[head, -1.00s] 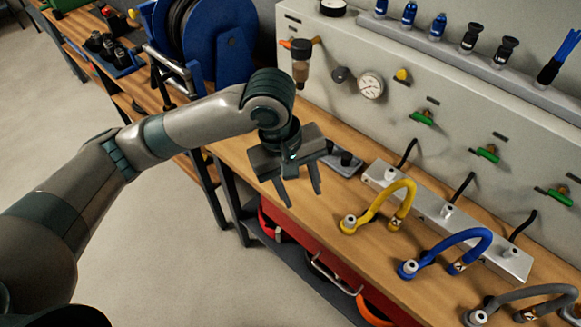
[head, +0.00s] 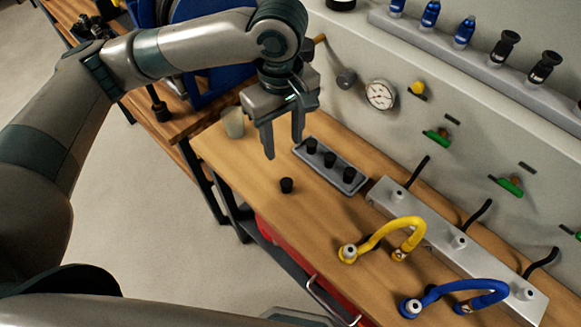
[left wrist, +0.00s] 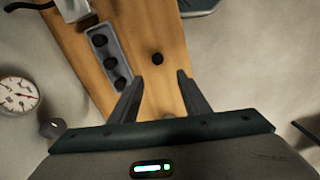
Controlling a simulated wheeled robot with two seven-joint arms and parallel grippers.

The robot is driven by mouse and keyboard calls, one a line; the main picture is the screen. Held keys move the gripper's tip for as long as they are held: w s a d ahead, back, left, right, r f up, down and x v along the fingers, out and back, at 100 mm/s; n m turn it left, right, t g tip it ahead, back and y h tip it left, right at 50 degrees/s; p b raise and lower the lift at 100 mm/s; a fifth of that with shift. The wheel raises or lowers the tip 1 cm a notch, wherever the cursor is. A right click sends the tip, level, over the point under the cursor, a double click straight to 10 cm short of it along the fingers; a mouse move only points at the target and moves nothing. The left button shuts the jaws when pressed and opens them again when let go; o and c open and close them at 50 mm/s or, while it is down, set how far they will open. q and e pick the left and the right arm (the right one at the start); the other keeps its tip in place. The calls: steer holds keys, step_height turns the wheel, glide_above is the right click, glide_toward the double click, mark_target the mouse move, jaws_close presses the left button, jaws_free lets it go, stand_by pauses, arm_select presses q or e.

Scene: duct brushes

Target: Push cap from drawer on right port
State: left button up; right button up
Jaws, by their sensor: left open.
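A small black cap (head: 287,185) stands alone on the wooden bench, and it also shows in the left wrist view (left wrist: 157,59). My left gripper (head: 284,148) is open and empty above the bench, its fingers pointing down near the lone cap, apart from it. A grey tray (head: 358,187) holding three black caps lies just right of the gripper; the tray also shows in the left wrist view (left wrist: 91,30). The silver manifold (head: 430,220) has three ports, the right port (head: 525,293) near the lower right. Red drawer fronts (head: 275,238) show partly below the bench edge. My right gripper is out of view.
A yellow hose (head: 377,232) and a blue hose (head: 455,290) stand in front of the manifold. A pale cup (head: 233,122) is behind the gripper. The back panel carries a gauge (head: 381,95) and green valves (head: 437,136). The bench front is clear around the lone cap.

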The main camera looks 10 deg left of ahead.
arm_select(q)
steer(key=w, duration=0.1)
steer(key=p, duration=0.3)
glide_above(286, 181)
step_height(286, 181, down, 12)
steer(key=shift+s+a, duration=0.1)
steer(key=shift+a, duration=0.05)
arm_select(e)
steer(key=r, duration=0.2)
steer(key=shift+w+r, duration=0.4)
arm_select(q)
steer(key=shift+f+p, duration=0.35)
steer(key=shift+f, duration=0.2)
step_height(286, 181, down, 3)
steer(key=shift+f+p, duration=0.1)
steer(key=shift+p, duration=0.55)
steer(key=shift+f, duration=0.45)
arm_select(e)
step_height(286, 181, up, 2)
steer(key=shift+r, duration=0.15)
